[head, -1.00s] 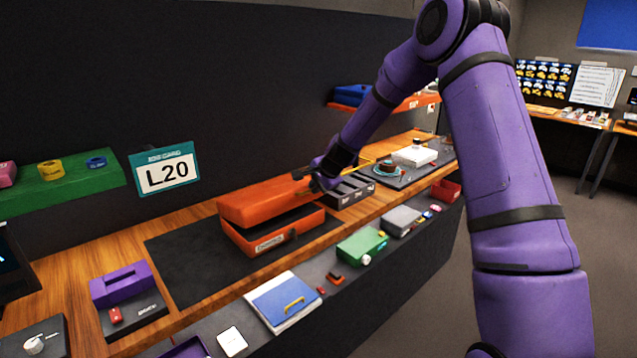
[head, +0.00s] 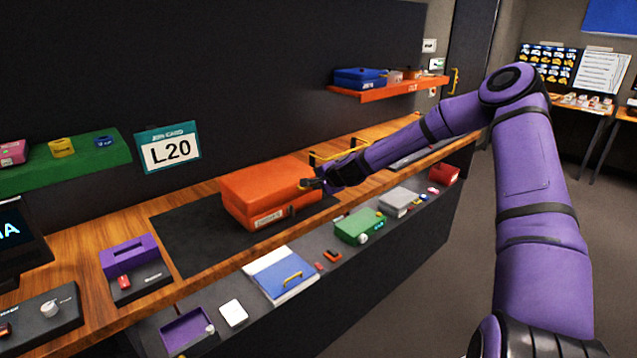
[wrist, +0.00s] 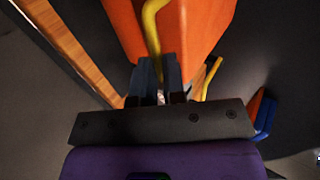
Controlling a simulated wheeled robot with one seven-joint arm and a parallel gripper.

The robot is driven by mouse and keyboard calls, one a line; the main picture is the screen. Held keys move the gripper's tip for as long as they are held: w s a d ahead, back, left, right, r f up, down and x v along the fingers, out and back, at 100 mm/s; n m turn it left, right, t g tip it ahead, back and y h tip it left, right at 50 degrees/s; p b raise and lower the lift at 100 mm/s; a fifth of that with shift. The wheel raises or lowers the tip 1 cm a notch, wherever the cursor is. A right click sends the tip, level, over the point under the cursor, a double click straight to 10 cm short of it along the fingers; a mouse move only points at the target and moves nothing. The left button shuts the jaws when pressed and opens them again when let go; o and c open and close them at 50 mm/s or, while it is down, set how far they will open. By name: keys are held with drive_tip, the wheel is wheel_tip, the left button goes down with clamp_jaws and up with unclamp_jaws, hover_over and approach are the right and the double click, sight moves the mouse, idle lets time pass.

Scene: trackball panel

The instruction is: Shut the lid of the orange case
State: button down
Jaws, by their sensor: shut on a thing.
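The orange case (head: 270,190) lies on the dark mat (head: 185,245) on the wooden bench. Its lid (head: 265,178) is down over the base, and I see no clear gap along the front in the head view. My gripper (head: 308,184) is at the right end of the lid. In the wrist view my fingers (wrist: 159,80) are close together at the orange surface (wrist: 195,25), at the lower end of a yellow handle (wrist: 151,28). They look shut on this handle, though the exact contact is partly hidden by the fingers.
A yellow bar (head: 345,149) stands behind my forearm. A purple holder (head: 129,255) is left of the mat. A blue binder (head: 284,277), green box (head: 360,224) and grey box (head: 399,200) sit on the lower front ledge. The mat's left part is clear.

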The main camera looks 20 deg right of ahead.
drive_tip(key=shift+s+d+f, duration=0.1)
drive_tip(key=shift+s+f, duration=0.15)
drive_tip(key=shift+f, duration=0.3)
drive_tip(key=shift+s+f, duration=0.2)
drive_tip(key=shift+f, duration=0.4)
drive_tip(key=c, duration=1.2)
unclamp_jaws()
drive_tip(key=shift+w, duration=0.25)
drive_tip(key=shift+r, duration=0.25)
drive_tip(key=shift+s+d+r, duration=0.1)
drive_tip(key=shift+r, duration=0.05)
drive_tip(key=v, duration=1)
drive_tip(key=shift+s, duration=0.2)
